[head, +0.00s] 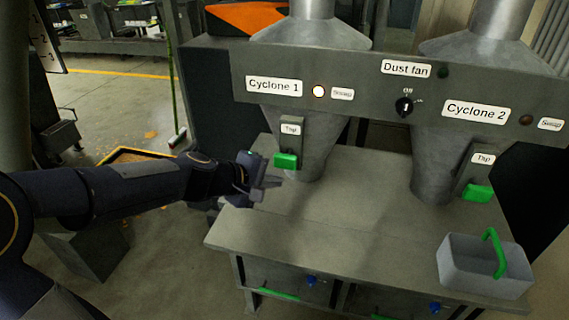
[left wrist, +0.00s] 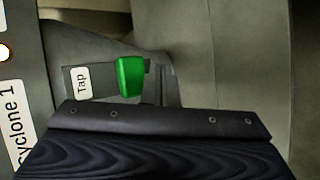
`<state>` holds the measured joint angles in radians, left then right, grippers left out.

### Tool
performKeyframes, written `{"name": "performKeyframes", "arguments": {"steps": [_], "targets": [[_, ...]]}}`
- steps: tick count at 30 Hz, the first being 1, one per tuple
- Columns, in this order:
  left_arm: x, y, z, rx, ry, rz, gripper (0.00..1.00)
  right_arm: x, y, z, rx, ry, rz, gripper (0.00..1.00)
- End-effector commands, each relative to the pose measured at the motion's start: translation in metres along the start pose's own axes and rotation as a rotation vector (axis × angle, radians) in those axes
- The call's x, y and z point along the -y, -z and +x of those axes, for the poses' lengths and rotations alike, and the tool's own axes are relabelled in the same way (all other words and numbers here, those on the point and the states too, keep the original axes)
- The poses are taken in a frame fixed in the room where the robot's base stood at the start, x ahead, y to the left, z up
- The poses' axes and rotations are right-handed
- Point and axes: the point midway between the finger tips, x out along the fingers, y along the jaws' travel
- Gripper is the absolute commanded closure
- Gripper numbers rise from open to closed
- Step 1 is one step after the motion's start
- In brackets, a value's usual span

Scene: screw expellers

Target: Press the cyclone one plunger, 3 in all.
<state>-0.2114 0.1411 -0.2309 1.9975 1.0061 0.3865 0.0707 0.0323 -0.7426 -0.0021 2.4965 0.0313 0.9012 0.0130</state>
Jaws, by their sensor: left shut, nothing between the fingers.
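The Cyclone 1 hopper (head: 318,125) is a grey metal cone under the panel, labelled "Cyclone 1" (head: 275,86). On its front is a small housing with a "Tap" label and a green block (head: 286,160), which I take as the plunger. The green block also shows in the left wrist view (left wrist: 130,76), sideways beside its "Tap" label. My left gripper (head: 270,183) is shut and empty, just below and left of the green block; it appears apart from it. A round lamp (head: 319,92) beside the Cyclone 1 label is lit white. My right gripper is not in view.
Cyclone 2 (head: 437,160) stands to the right with its own green block (head: 478,193) and a dark lamp (head: 526,120). A dust fan knob (head: 404,106) sits between them. A grey bin with a green handle (head: 486,270) rests at the bench's right. The bench middle (head: 350,215) is clear.

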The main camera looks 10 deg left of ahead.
Motion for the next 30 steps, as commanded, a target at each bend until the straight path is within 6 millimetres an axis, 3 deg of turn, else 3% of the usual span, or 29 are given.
{"name": "performKeyframes", "arguments": {"steps": [10,30], "targets": [[-0.016,0.016,0.022,0.0,0.0,0.001,1.0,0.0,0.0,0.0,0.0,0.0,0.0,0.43],[-0.017,0.017,0.023,0.0,-0.001,0.0,1.0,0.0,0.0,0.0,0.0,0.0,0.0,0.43]]}}
